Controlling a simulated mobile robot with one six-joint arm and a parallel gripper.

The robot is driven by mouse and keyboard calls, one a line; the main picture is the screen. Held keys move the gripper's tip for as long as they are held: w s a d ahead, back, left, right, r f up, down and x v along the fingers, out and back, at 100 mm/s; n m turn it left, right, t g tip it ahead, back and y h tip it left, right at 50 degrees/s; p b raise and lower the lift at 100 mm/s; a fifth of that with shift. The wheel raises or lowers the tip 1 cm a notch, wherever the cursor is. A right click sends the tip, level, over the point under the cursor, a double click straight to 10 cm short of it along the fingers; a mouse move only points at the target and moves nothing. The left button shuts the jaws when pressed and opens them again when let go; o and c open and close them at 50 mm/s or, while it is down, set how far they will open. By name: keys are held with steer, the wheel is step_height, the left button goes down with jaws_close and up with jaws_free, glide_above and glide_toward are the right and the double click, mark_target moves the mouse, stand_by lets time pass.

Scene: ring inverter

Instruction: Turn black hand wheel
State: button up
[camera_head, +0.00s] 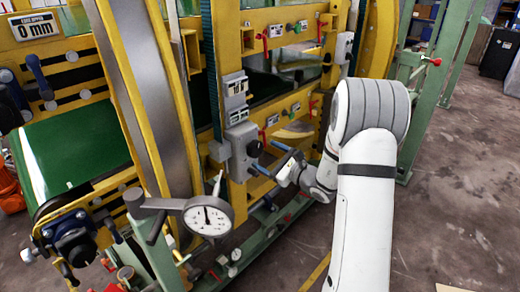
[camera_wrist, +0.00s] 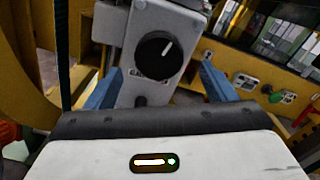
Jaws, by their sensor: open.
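The black hand wheel (camera_wrist: 155,59) is a round black knob with a white pointer line on a grey box. In the wrist view it faces me at upper centre, its line tilted up and right. It also shows in the head view (camera_head: 254,148), on the machine's front. My gripper (camera_wrist: 158,84) is open, with one blue finger on each side of the grey box in the picture. In the head view my gripper (camera_head: 271,158) is just right of the wheel. The wheel shows unobstructed between the fingers; I see no contact. Their exact depth gap I cannot tell.
Yellow machine frames (camera_head: 130,90) surround the wheel. A round dial gauge (camera_head: 208,216) stands at lower centre. A grey box with a display (camera_head: 236,90) sits above the wheel. A green post (camera_head: 440,60) stands behind my arm. Bare floor (camera_head: 450,200) lies to the right.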

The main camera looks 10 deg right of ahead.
mark_target(258, 151)
steer(key=x, duration=0.5)
steer(key=shift+w+a+p, duration=0.1)
steer(key=shift+w+p, duration=0.05)
steer(key=shift+p, duration=0.25)
